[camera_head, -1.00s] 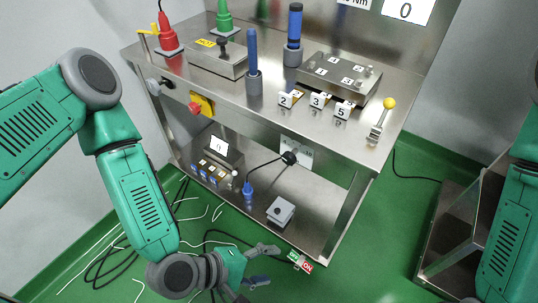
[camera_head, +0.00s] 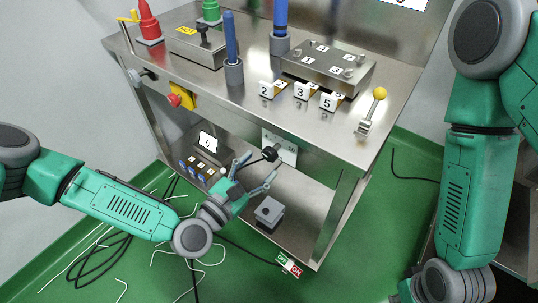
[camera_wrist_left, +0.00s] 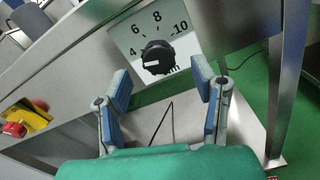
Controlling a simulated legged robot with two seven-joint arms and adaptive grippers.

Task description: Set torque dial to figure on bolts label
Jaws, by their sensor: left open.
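The torque dial is a black knob (camera_head: 270,153) on a white scale plate (camera_head: 290,152) below the bench top. In the left wrist view the knob (camera_wrist_left: 157,57) sits on the plate, with figures 4, 6, 8 and 10 around it. A pale mark shows on the knob's left side; its exact reading is unclear. My left gripper (camera_head: 260,167) is open around the front of the dial, fingers apart and not visibly touching it; the fingers also flank it in the left wrist view (camera_wrist_left: 160,80). My right gripper is out of view.
The bench top carries a plate with bolts (camera_head: 328,66), number blocks (camera_head: 301,91), blue drivers (camera_head: 231,45) and a yellow-knobbed lever (camera_head: 379,94). A red emergency button (camera_head: 174,99) is on the front. A grey box (camera_head: 269,212) stands on the lower shelf.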

